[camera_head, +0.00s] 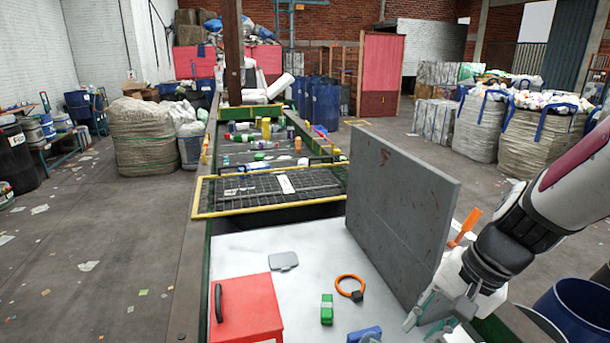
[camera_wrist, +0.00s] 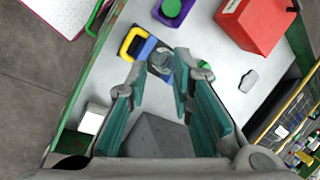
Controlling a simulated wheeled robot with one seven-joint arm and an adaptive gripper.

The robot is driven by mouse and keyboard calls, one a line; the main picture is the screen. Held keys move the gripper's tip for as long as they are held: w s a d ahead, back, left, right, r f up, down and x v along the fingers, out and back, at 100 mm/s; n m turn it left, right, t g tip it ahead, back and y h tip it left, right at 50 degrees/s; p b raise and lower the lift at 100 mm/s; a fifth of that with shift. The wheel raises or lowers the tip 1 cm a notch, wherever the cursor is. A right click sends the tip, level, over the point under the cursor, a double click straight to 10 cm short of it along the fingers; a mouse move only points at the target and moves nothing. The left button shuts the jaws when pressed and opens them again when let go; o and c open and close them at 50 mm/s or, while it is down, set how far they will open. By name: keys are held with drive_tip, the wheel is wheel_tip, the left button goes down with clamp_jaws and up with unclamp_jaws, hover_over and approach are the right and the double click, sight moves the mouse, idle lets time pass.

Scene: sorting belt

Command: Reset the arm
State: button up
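My gripper (camera_head: 428,322) hangs low over the right side of the white table, beside the upright grey panel (camera_head: 400,215). In the wrist view, my gripper (camera_wrist: 163,78) has its two teal fingers apart, with a clear gap between them. Nothing is visibly clamped. A small grey round thing (camera_wrist: 159,61) shows beyond the fingertips, over something blue; I cannot tell how far below it lies. My arm comes in from the right in the head view.
A red box (camera_head: 250,310), a grey flat piece (camera_head: 284,261), an orange ring (camera_head: 350,288), a green block (camera_head: 327,309) and a blue piece (camera_head: 365,335) lie on the white table (camera_head: 305,255). A belt with bottles and cans runs behind. A blue drum (camera_head: 575,310) stands right.

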drive_tip(key=s+r+n+t+h, duration=0.2)
drive_tip(key=s+r+n, duration=0.2)
drive_tip(key=r, duration=0.2)
drive_tip(key=s+a+r+n+t+h+b, duration=0.1)
drive_tip(key=s+r+n+t, duration=0.1)
drive_tip(key=s+r+n, duration=0.2)
drive_tip(key=shift+r+h+b, duration=0.3)
drive_tip(key=shift+r+h, duration=0.1)
drive_tip(key=shift+r, duration=1.15)
drive_tip(key=shift+s, duration=0.1)
